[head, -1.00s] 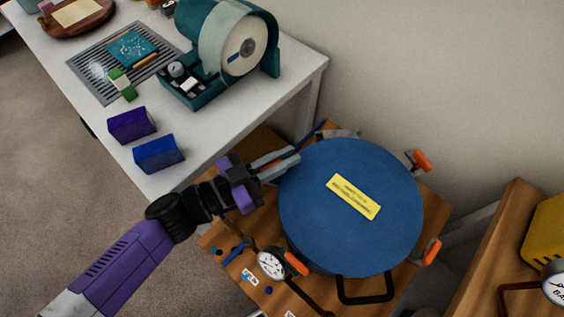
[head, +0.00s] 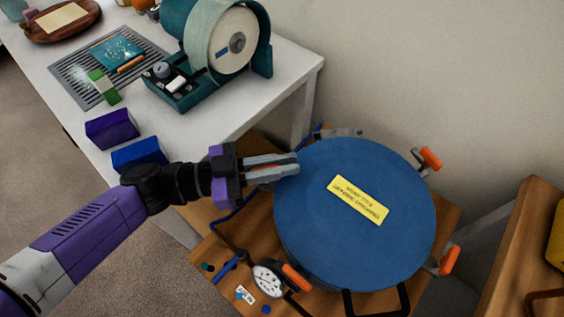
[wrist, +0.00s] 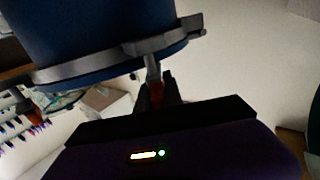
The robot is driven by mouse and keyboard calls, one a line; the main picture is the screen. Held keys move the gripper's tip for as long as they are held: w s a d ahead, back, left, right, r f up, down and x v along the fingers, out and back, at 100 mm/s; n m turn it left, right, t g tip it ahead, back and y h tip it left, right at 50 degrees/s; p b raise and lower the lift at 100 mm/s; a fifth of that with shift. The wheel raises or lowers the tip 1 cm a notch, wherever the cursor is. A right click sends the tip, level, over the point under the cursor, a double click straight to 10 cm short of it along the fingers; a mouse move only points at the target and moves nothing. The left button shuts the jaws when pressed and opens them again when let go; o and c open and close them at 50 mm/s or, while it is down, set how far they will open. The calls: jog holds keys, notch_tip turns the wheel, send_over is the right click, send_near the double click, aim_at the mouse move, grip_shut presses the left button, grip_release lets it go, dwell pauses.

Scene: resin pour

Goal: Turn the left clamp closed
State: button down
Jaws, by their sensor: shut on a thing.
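The round pot with a flat blue lid (head: 352,215) and a yellow label (head: 357,201) stands on a wooden stand. The left clamp (head: 271,166) is at the lid's left edge; a strip of its orange handle shows between my fingers. My gripper (head: 286,166) is shut on that handle, its fingertips at the lid rim. In the wrist view the clamp's grey arm (wrist: 152,66) runs from the pot's metal rim down to its orange handle (wrist: 157,92) between my dark fingers. How far the clamp is turned I cannot tell.
Other orange-handled clamps sit at the upper right (head: 430,158), lower right (head: 449,260) and lower left (head: 297,278) of the lid. A dial gauge (head: 268,281) and blue hose (head: 230,212) lie close by. A white table (head: 235,110) with a teal machine (head: 215,50) stands behind.

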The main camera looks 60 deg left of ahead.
jog(key=c, duration=1.5)
grip_release()
notch_tip(320, 180, up, 20)
jog(key=p, duration=0.3)
